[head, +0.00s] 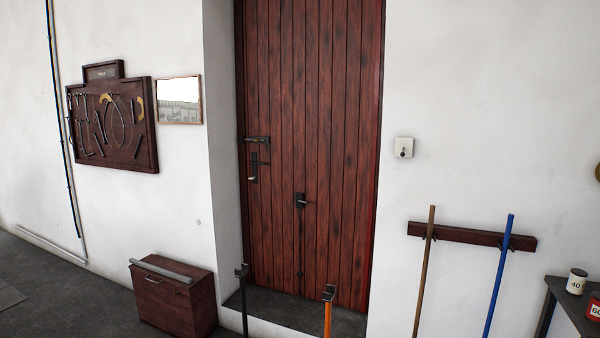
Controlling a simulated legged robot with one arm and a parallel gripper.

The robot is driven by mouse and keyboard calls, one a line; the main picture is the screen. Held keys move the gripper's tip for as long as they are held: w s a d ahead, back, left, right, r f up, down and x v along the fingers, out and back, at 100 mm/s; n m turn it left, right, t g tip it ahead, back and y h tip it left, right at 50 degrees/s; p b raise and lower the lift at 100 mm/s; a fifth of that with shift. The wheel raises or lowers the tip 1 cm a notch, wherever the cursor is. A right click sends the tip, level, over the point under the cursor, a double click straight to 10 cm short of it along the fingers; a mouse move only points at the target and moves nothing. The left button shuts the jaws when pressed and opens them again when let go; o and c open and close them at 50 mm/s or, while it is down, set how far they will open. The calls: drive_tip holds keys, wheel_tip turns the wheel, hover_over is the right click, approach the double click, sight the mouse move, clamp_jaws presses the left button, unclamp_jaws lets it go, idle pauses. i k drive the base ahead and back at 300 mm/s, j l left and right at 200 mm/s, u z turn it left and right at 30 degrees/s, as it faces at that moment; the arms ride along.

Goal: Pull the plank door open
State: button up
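The plank door (325,110), dark red-brown with vertical boards, stands in a deep white recess in the middle of the head view. It looks shut. A dark lever handle (257,140) sits near its left edge, with a dark lock or latch fitting (253,168) just below. Another small dark fitting (301,200) with a short lever is lower, near the middle of the boards. The top of the door is cut off by the frame. I do not see my gripper.
Two upright poles, one dark (243,285) and one orange (327,312), stand before the grey threshold (290,312). A brown box (172,295) is at lower left. Brown (424,270) and blue (498,275) poles lean on a wall rack at right, beside a dark table (570,305).

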sight(312, 71)
drive_tip(key=i+j+u, duration=0.2)
drive_tip(key=i+u, duration=0.2)
drive_tip(key=i, duration=0.2)
drive_tip(key=i+u, duration=0.45)
drive_tip(key=i, duration=0.15)
drive_tip(key=i+j+u, duration=0.15)
drive_tip(key=i+u, duration=0.25)
drive_tip(key=i, duration=0.45)
drive_tip(key=i+l+u, duration=0.1)
drive_tip(key=i+u, duration=0.35)
drive_tip(key=i, duration=0.4)
drive_tip(key=i+l+z, duration=0.1)
drive_tip(key=i+z, duration=0.75)
drive_tip(key=i+j+z, duration=0.15)
drive_tip(key=i+z, duration=0.15)
drive_tip(key=z, duration=0.15)
